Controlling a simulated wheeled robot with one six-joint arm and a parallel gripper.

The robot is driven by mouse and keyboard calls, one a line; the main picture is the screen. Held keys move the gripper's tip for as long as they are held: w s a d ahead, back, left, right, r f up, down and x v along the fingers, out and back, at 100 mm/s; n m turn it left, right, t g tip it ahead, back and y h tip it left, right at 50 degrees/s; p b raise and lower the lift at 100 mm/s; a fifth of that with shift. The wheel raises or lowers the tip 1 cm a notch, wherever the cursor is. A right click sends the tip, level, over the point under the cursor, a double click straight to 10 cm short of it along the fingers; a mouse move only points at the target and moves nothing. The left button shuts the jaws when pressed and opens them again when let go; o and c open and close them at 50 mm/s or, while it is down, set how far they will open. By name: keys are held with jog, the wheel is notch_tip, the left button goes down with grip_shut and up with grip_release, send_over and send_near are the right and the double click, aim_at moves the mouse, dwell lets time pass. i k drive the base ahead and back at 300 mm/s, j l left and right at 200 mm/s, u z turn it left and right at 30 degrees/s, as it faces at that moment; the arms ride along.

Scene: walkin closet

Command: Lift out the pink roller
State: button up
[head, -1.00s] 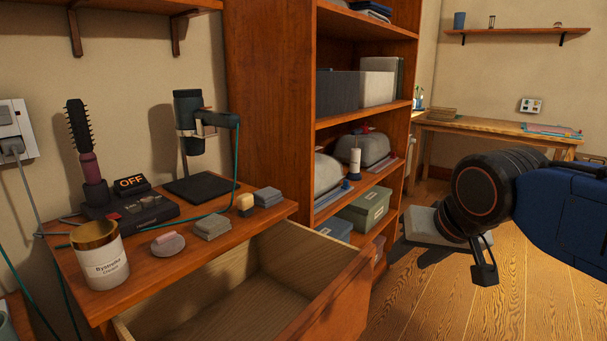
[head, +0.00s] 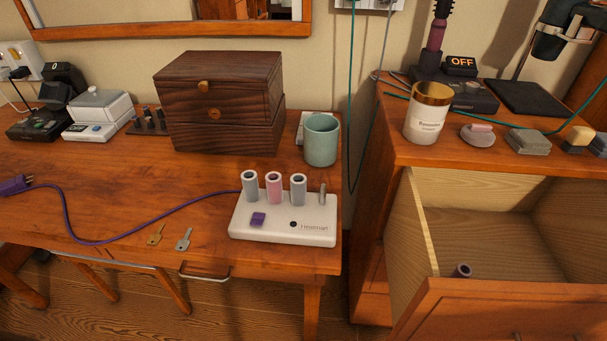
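The pink roller (head: 274,187) stands upright on a white heater base (head: 285,234) near the front right of the wooden table. It is between two upright grey rollers, a left one (head: 250,186) and a right one (head: 298,189). To their right is a bare, thinner metal peg (head: 322,194). My gripper is not in view at this moment.
A green mug (head: 321,140) and a wooden box (head: 220,105) stand behind the base. A purple cord (head: 130,237) runs left to a loose plug (head: 15,185). Two keys (head: 170,237) lie to the left. An open drawer (head: 500,243) on the right holds a dark roller-like tube (head: 463,270).

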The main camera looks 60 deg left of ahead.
aim_at(274, 188)
jog(key=k+j+u, duration=0.25)
jog(key=u, duration=0.15)
jog(key=k+j+u, duration=0.15)
jog(key=j+u, duration=0.25)
jog(key=l+u, duration=0.15)
jog(key=u, duration=0.5)
jog(key=l+u, duration=0.7)
